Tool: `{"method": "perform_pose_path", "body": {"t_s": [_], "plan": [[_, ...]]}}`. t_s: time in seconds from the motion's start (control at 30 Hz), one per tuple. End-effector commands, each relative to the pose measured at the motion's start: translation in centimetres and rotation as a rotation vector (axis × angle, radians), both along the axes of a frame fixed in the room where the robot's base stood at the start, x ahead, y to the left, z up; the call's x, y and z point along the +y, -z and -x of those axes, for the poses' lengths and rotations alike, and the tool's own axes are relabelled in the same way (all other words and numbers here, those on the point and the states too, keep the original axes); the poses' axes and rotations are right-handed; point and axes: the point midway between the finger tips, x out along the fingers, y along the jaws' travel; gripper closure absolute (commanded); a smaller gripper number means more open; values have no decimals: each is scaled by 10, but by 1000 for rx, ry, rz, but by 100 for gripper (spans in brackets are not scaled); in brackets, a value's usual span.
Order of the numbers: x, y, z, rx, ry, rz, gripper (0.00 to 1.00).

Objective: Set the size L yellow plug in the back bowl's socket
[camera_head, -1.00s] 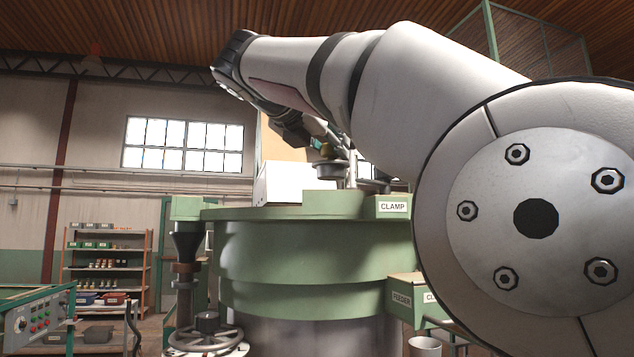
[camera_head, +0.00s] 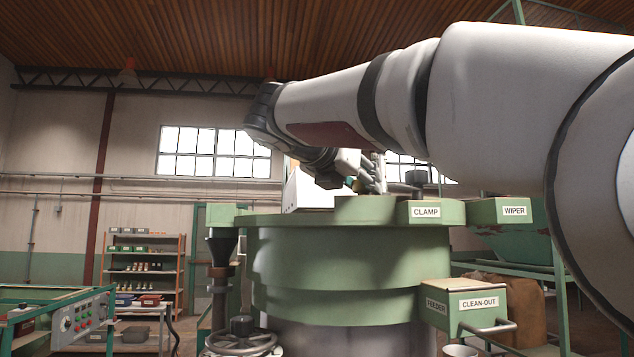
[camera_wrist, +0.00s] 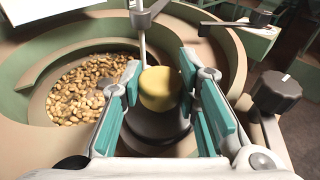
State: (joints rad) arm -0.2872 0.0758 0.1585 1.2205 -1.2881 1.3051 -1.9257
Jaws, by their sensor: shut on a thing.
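The yellow plug (camera_wrist: 158,88) is between the teal pads of my gripper (camera_wrist: 160,80) in the wrist view, and the gripper is shut on it. A dark round piece (camera_wrist: 157,126) shows just below the plug in that view. I cannot tell whether it is part of the plug or a socket, or whether the plug is seated. In the head view my gripper (camera_head: 368,182) is over the top of the green drum (camera_head: 335,260), with a small yellow spot beside it. The size mark on the plug cannot be read.
In the wrist view a bowl rim (camera_wrist: 35,75) curves around a heap of nuts (camera_wrist: 90,90) at left. A thin upright rod (camera_wrist: 141,35) stands behind the plug, and a dark knob (camera_wrist: 276,92) is at right.

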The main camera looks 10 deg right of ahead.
Motion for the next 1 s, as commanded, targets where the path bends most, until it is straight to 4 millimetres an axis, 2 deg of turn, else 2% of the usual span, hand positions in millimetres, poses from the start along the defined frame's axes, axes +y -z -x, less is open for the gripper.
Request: {"method": "perform_pose_path", "body": {"t_s": [0.13,0.17,0.2,0.23,0.63,0.77,1.0], "plan": [[0,3,1,-1,0,1,100],[0,3,0,-1,0,-1,64],[0,3,0,-1,0,-1,55],[0,3,0,-1,0,-1,51],[0,-1,-1,-1,-1,-1,51],[14,-4,11,0,-5,0,51],[49,-13,46,0,-6,0,51]]}}
